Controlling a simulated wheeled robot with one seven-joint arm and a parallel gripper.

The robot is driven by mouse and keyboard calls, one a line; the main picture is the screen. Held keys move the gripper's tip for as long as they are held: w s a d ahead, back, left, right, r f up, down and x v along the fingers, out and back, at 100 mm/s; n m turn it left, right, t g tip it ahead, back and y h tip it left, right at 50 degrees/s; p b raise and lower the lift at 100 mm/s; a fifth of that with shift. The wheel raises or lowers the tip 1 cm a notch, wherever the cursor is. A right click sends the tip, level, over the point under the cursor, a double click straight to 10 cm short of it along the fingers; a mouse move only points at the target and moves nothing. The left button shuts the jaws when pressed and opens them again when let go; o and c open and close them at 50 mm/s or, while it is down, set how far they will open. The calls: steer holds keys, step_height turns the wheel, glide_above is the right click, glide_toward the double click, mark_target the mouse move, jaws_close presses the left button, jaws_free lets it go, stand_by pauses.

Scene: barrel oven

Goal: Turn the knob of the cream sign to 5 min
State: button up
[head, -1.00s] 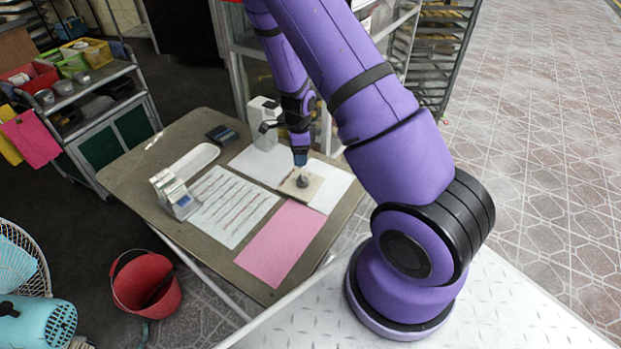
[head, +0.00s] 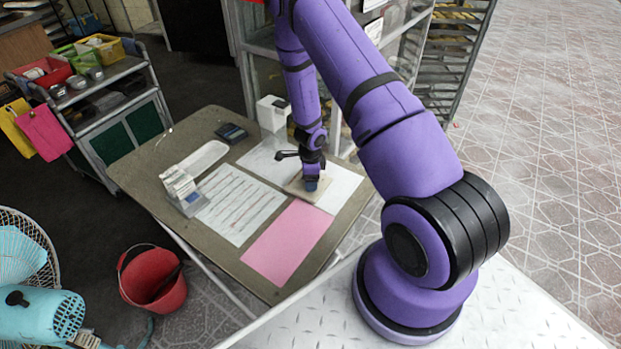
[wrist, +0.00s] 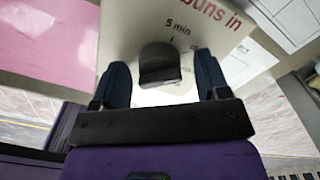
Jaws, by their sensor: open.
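The cream sign (wrist: 207,20) lies on the table under my gripper, with "buns in" and "5 min" printed on it. It shows in the head view as a small cream board (head: 296,187), partly hidden by my gripper. The dark knob (wrist: 160,66) stands on the sign below the "5 min" print and its small tick mark. My gripper (wrist: 162,82) is open, with one blue finger on each side of the knob. A gap shows between each finger and the knob. In the head view my gripper (head: 311,184) is over the sign and hides the knob.
A pink sheet (head: 287,242) and a printed sheet (head: 238,202) lie on the table (head: 150,180). A white box (head: 271,113) and a dark calculator-like device (head: 231,132) stand behind. A grey-white device (head: 184,190) sits at the left. A red bucket (head: 152,279) is on the floor.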

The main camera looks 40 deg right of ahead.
steer(key=c, duration=0.9)
steer(key=shift+n, duration=0.4)
steer(key=n, duration=0.3)
steer(key=shift+n, duration=0.4)
steer(key=n, duration=0.4)
steer(key=shift+n, duration=0.3)
steer(key=o, duration=0.9)
